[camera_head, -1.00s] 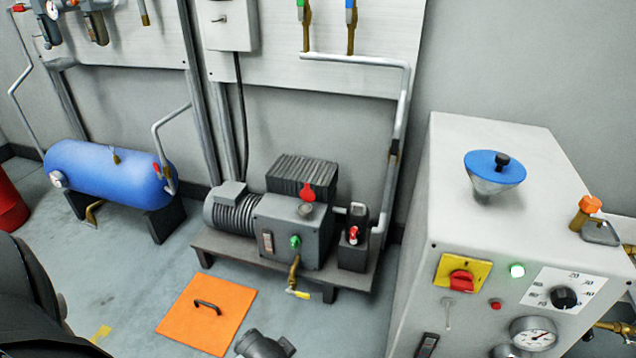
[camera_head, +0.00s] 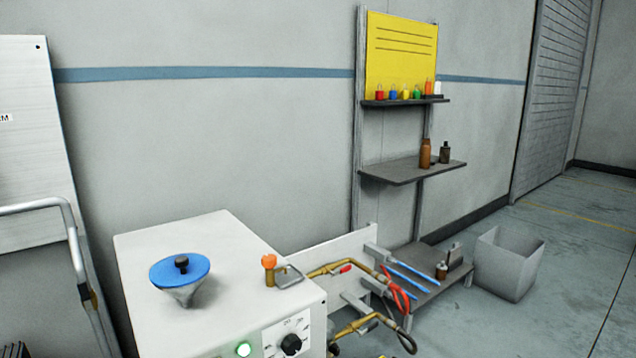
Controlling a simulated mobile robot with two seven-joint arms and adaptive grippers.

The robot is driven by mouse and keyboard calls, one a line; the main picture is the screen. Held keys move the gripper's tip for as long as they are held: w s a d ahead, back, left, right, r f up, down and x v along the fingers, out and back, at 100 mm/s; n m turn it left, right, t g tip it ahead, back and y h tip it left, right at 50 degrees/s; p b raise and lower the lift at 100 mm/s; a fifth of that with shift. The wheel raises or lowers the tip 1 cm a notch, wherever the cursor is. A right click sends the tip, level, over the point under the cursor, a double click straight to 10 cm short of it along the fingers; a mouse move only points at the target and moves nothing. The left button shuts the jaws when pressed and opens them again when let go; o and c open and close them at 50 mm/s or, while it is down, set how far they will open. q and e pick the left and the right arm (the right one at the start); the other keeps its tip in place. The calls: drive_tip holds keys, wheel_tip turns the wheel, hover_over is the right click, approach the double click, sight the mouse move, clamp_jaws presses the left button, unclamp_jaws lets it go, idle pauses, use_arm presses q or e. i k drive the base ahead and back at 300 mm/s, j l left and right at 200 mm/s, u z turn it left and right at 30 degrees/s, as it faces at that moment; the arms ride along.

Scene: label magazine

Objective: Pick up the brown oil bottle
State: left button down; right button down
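A brown bottle (camera_head: 426,153) stands upright on the middle grey shelf (camera_head: 400,172) of a wall rack, at the right of the head view. A smaller dark bottle (camera_head: 445,153) stands just to its right on the same shelf. I cannot read any label on either one. Neither of my grippers shows in the head view.
A white cabinet (camera_head: 200,260) with a blue-topped funnel (camera_head: 180,275) stands in the near left. Small coloured items line the upper shelf (camera_head: 400,101). A grey bin (camera_head: 508,265) stands right, with clear floor beyond.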

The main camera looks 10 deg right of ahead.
sight(425, 147)
drive_tip(key=z, duration=1.05)
drive_tip(key=i+l, duration=0.1)
drive_tip(key=l, duration=0.55)
drive_tip(key=i+l, duration=0.1)
drive_tip(key=l, duration=0.55)
drive_tip(key=i+l, duration=0.1)
drive_tip(key=l, duration=0.55)
drive_tip(key=i+l, duration=0.2)
drive_tip(key=l, duration=0.15)
drive_tip(key=i+l, duration=0.25)
drive_tip(key=i+l+u, duration=0.1)
drive_tip(key=l, duration=0.35)
drive_tip(key=i+l, duration=0.15)
drive_tip(key=i, duration=0.35)
drive_tip(key=i+l, duration=0.15)
drive_tip(key=i, duration=0.35)
drive_tip(key=i+l, duration=0.15)
drive_tip(key=i, duration=0.35)
